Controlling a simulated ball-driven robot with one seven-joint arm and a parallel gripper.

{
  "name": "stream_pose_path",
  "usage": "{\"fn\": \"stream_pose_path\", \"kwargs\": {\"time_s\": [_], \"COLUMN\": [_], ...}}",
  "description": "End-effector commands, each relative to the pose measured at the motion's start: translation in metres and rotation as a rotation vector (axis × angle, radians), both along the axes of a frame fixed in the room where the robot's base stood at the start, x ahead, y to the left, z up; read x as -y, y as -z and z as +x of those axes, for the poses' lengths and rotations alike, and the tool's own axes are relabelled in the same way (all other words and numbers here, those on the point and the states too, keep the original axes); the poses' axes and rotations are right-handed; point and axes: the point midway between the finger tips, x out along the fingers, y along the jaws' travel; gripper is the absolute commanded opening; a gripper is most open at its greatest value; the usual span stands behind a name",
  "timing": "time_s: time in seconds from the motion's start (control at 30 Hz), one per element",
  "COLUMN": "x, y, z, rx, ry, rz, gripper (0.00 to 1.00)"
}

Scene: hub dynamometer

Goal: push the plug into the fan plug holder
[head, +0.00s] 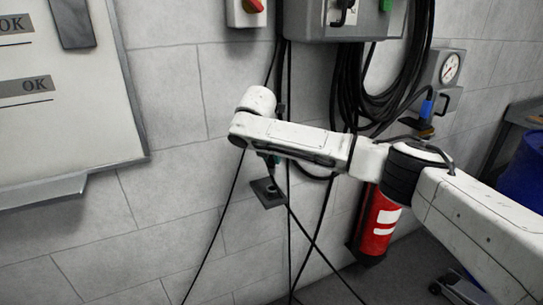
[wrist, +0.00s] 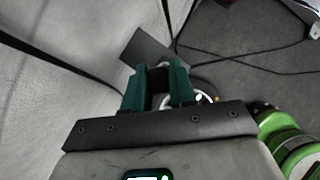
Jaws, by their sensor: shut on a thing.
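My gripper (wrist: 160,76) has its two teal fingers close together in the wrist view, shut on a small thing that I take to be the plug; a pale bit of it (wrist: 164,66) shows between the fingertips. A dark grey plate (wrist: 146,47), which looks like the plug holder, lies just beyond the fingertips. In the head view this plate (head: 268,195) sits low by the wall, right below my gripper (head: 272,163). The contact between plug and holder is hidden, so I cannot tell how far in the plug is.
Black cables hang along the wall beside and behind my arm. A red extinguisher (head: 377,226) stands right of the plate. A blue plug-like piece (head: 427,108) sits below the gauge (head: 450,68). Green round parts (wrist: 290,145) are at lower right in the wrist view.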

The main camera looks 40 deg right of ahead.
Motion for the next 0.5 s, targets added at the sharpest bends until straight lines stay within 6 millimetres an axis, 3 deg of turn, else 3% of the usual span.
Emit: {"fn": "stream_pose_path", "kwargs": {"time_s": [0.5], "x": [0.0], "y": [0.045], "z": [0.0], "rx": [0.001], "ry": [0.002], "rz": [0.0], "gripper": [0.0]}}
